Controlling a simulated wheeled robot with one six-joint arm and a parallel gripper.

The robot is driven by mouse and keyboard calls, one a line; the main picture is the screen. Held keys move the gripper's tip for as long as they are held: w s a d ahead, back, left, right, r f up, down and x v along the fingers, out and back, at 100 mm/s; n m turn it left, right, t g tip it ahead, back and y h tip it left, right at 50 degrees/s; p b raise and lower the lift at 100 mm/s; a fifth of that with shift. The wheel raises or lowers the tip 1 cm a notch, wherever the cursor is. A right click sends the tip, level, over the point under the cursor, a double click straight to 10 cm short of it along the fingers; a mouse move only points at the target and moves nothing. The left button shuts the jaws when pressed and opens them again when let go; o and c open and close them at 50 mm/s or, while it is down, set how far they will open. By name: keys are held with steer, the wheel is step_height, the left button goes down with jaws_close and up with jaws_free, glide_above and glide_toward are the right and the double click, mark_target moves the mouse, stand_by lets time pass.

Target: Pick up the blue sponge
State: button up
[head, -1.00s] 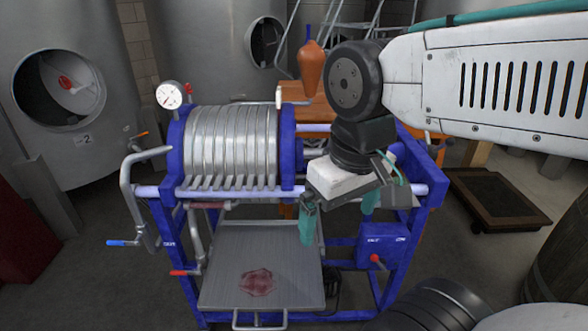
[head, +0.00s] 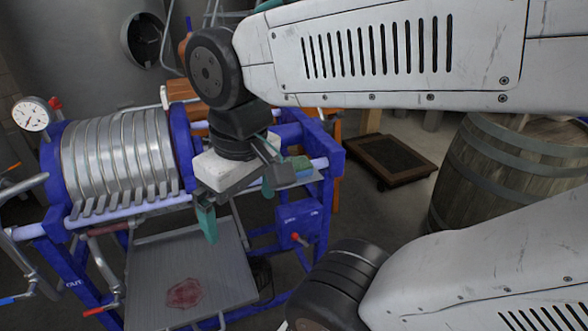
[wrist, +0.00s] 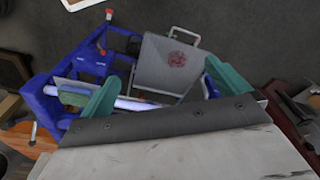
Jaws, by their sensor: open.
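A small green sponge-like block (head: 299,163) lies on a narrow grey shelf (head: 303,181) at the right end of the blue press frame, partly hidden behind my wrist. My gripper (head: 238,207) is open, with its teal fingers apart and nothing seen between them. It hangs in front of and to the left of the block, above the press's drip tray.
The filter press (head: 120,160) with its metal plates stands at left, its grey drip tray (head: 215,265) bearing a red stain. A blue switch box (head: 298,222) sits below the shelf. A wooden barrel (head: 500,190) and a low dolly (head: 390,160) are at right, with open floor between.

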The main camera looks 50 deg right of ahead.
steer(key=c, duration=0.3)
steer(key=shift+d, duration=0.2)
steer(key=m+g, duration=0.2)
steer(key=m, duration=2)
glide_above(297, 162)
steer(key=f, duration=0.4)
steer(key=s+f, duration=0.1)
steer(key=f, duration=0.1)
steer(key=shift+a+f, duration=0.25)
steer(key=shift+w+d+r+m+t, duration=0.2)
steer(key=shift+w+m+t, duration=0.1)
steer(key=shift+m, duration=0.7)
steer(key=shift+f, duration=0.25)
steer(key=shift+w+f, duration=0.1)
steer(key=shift+f, duration=3.55)
